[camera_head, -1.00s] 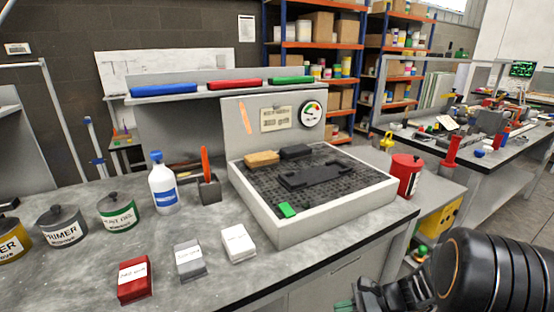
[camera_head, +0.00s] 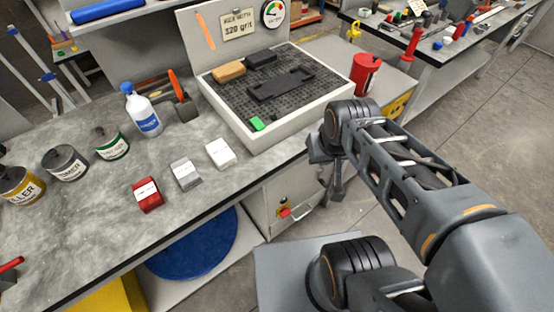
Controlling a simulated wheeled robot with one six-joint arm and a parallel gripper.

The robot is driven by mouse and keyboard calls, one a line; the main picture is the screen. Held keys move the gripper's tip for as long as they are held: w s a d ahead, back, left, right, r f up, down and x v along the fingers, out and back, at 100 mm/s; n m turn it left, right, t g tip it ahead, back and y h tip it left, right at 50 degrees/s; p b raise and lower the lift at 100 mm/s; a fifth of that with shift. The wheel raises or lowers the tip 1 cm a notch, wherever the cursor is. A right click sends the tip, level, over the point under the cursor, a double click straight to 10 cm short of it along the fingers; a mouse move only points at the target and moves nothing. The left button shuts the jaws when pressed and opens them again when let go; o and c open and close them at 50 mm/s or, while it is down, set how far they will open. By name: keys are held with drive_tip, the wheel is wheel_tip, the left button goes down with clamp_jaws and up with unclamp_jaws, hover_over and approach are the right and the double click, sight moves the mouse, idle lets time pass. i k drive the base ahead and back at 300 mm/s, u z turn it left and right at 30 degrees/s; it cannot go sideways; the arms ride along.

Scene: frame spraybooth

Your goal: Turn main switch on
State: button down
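My gripper (camera_head: 334,192) points downward to the right of the cabinet front, apart from the red knob. Its fingers are dark and partly merged with the wrist, so I cannot tell whether they are open or shut. Nothing is visibly held.
A blue disc (camera_head: 195,245) lies below the bench. Floor at right is open.

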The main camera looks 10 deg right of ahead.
sight(285, 212)
drive_tip(key=z, duration=0.9)
drive_tip(key=k, duration=0.8)
drive_tip(key=u, duration=1.05)
drive_tip(key=i, duration=0.35)
drive_tip(key=z, duration=0.05)
